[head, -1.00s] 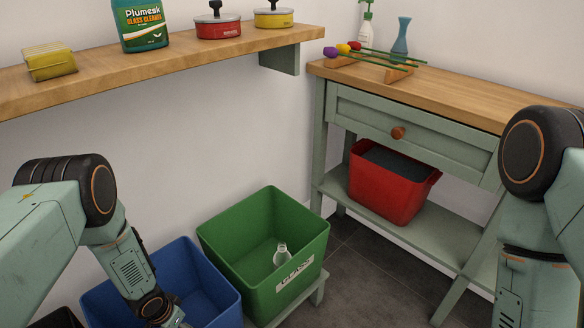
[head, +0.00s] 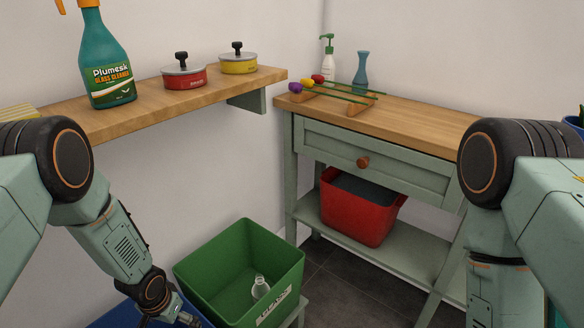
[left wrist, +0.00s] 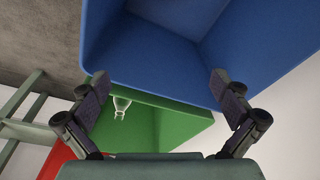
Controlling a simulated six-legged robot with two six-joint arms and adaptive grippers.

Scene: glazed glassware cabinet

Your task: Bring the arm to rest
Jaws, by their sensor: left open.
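My left gripper (head: 178,321) hangs low at the bottom edge of the head view, by the front left of the green bin (head: 290,262). In the left wrist view its fingers (left wrist: 160,82) are spread wide with nothing between them. The blue bin (left wrist: 150,55) and the green bin (left wrist: 180,122) lie beyond the fingers there. A clear glass bottle (head: 260,287) stands in the green bin, which bears a partly cut-off label. My right arm comes in at the right; its gripper is out of view.
A wall shelf (head: 140,112) holds a spray bottle (head: 105,60), a red pot (head: 184,76) and a yellow pot (head: 238,63). A green side table (head: 385,165) carries a rack, a pump bottle and a blue vase, with a red tub (head: 355,215) below. Dark floor lies between.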

